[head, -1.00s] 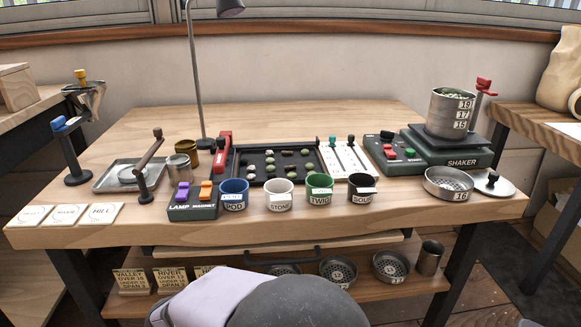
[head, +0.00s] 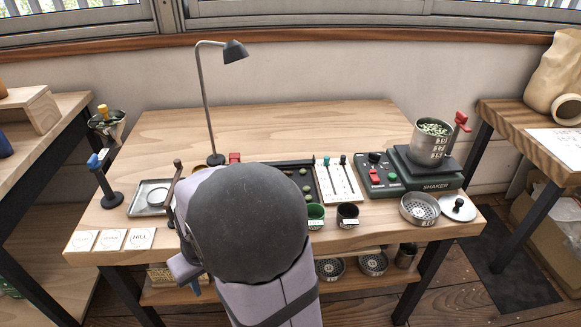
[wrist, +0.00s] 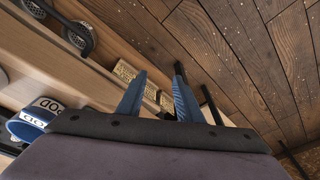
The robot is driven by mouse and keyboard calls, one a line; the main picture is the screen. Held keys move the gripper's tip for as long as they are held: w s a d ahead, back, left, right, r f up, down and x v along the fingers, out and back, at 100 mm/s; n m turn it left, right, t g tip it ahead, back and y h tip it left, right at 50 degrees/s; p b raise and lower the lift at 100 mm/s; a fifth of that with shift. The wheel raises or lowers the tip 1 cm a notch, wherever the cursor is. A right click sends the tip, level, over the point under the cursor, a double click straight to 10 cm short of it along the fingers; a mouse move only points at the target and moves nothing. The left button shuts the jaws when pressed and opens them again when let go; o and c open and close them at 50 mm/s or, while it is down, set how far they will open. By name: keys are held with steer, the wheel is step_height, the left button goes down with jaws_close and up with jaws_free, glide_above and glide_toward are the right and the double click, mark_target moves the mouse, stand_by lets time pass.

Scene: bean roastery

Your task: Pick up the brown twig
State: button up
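I cannot make out a brown twig in either view. The black sorting tray (head: 318,190) shows only its right end, with several green beans; my arm hides the rest. The green cup (head: 316,216), labelled TWIG in the earlier frame, stands at the table's front edge. My gripper (wrist: 160,78) shows two blue fingers spread apart with nothing between them. It hangs in front of the table's front edge, left of the arm in the head view (head: 193,285).
A black cup (head: 347,215) stands right of the green one. The blue POD cup (wrist: 28,120) shows in the wrist view. A lamp (head: 210,105), a slider panel (head: 338,182) and the shaker (head: 425,172) with a pot (head: 430,145) stand on the table. The table's back is clear.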

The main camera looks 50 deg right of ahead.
steer(key=w+d+r+p, duration=0.1)
steer(key=d+r+p, duration=0.2)
steer(key=d+r, duration=0.1)
steer(key=w+d+r+m+p, duration=0.1)
steer(key=d+r+p, duration=0.2)
steer(key=d+r, duration=0.1)
steer(key=w+d+r+m+t+h+p, duration=0.1)
steer(key=w+d+r+p, duration=0.1)
steer(key=d+r+p, duration=0.2)
steer(key=shift+w, duration=0.1)
steer(key=shift+m+h, duration=0.3)
steer(key=shift+m, duration=0.4)
steer(key=d, duration=0.8)
steer(key=shift+s+b, duration=0.3)
steer(key=shift+s, duration=0.05)
steer(key=shift+m+t+h, duration=0.3)
steer(key=shift+m+h, duration=0.2)
steer(key=shift+m, duration=0.3)
steer(key=s+d, duration=0.1)
steer(key=d, duration=0.3)
steer(key=s+d, duration=0.1)
steer(key=d, duration=0.3)
steer(key=s+d, duration=0.2)
steer(key=d, duration=0.2)
steer(key=shift+r, duration=0.4)
steer(key=shift+p+x, duration=0.95)
steer(key=shift+x, duration=2.75)
steer(key=shift+s, duration=0.1)
jaws_close()
